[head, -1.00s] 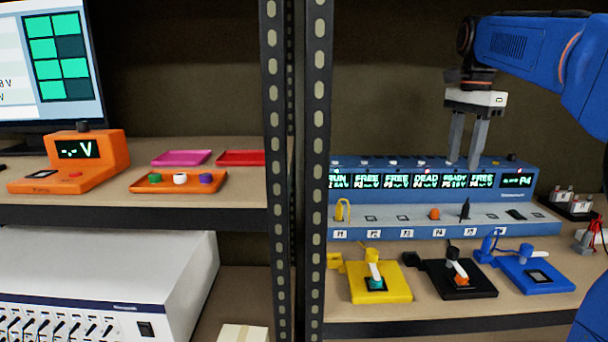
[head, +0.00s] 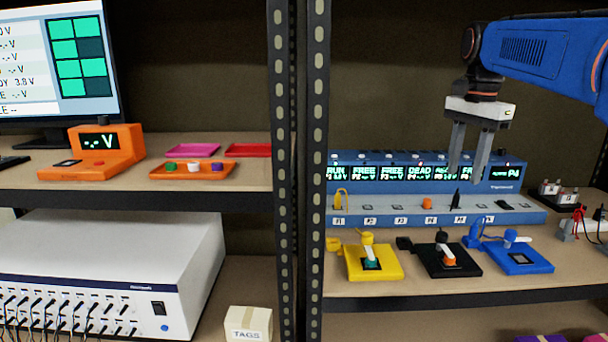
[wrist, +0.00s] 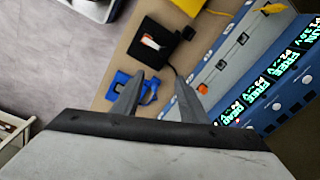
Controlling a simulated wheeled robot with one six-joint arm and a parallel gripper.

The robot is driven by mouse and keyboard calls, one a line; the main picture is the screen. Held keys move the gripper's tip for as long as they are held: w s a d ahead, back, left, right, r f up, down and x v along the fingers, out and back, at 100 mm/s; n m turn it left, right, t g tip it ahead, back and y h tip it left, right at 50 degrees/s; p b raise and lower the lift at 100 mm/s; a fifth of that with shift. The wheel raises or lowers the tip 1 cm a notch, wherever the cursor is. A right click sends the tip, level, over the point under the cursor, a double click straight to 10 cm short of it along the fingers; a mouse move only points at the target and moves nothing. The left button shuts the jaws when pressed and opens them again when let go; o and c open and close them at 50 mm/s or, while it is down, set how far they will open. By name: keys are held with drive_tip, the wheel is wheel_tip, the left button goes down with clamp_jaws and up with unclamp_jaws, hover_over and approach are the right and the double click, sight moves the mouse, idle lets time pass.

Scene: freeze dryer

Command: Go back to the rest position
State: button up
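My gripper (head: 466,176) hangs from my blue arm at the upper right of the head view, fingers pointing down. Its two fingers are apart with nothing between them. It is in front of the blue charger-like station (head: 508,173) with lit displays, apart from it as far as I can tell. In the wrist view my gripper (wrist: 160,85) also shows two separated, empty fingers. Below the station stand a yellow fixture (head: 386,263), a black fixture (head: 463,266) and a blue fixture (head: 518,260). The yellow and black fixtures hold small teal and orange pieces.
A dark perforated shelf post (head: 318,130) divides the shelves. On the left are an orange voltage meter (head: 118,146), an orange tray (head: 225,172) with small pieces, and pink and red trays. A white instrument (head: 100,250) and a TAGS box (head: 262,318) are below. Small clamps (head: 570,230) stand far right.

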drive_tip(key=s+a+f+n+t, duration=0.2)
drive_tip(key=s+f+n, duration=0.4)
drive_tip(key=s+f, duration=0.6)
drive_tip(key=s+a+f+n+t, duration=0.2)
drive_tip(key=s+a+f+n, duration=0.3)
drive_tip(key=s+f, duration=0.8)
drive_tip(key=shift+f+n, duration=0.95)
drive_tip(key=shift+n, duration=0.25)
drive_tip(key=shift+s, duration=0.1)
